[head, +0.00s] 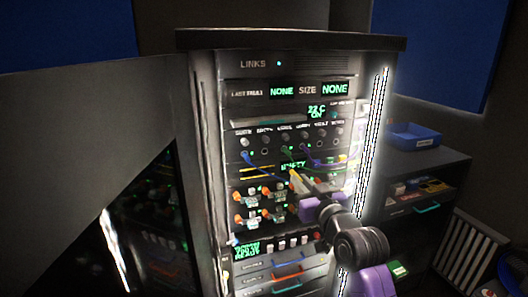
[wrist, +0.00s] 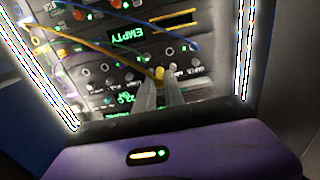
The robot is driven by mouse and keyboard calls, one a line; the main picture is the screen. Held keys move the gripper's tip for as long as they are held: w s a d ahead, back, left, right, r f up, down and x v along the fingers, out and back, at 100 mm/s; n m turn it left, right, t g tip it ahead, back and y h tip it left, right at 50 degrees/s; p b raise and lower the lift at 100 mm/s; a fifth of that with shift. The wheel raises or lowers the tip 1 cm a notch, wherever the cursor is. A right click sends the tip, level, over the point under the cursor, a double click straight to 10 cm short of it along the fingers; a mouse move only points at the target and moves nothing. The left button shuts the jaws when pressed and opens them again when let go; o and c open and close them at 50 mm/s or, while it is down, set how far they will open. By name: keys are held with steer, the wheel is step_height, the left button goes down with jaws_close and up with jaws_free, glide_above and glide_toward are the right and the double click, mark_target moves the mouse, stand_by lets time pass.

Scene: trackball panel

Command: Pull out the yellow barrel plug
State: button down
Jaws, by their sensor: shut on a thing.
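The yellow barrel plug (wrist: 160,73) shows in the wrist view between my two fingertips. A yellow cable runs from it and arcs to the left across the panel. My gripper (wrist: 161,88) is shut on the plug. In the head view my gripper (head: 302,186) is in front of the rack's middle, with a piece of yellow (head: 295,180) at its tips. The fingers hide part of the plug, and I cannot tell whether its end is in a socket.
The rack (head: 262,64) carries a row of sockets with blue and green cables close around my gripper. Orange connectors (head: 240,218) sit lower left. A blue bin (head: 415,136) stands on a dark shelf unit at the right. A grey partition is at the left.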

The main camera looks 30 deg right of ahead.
steer(key=w, duration=0.7)
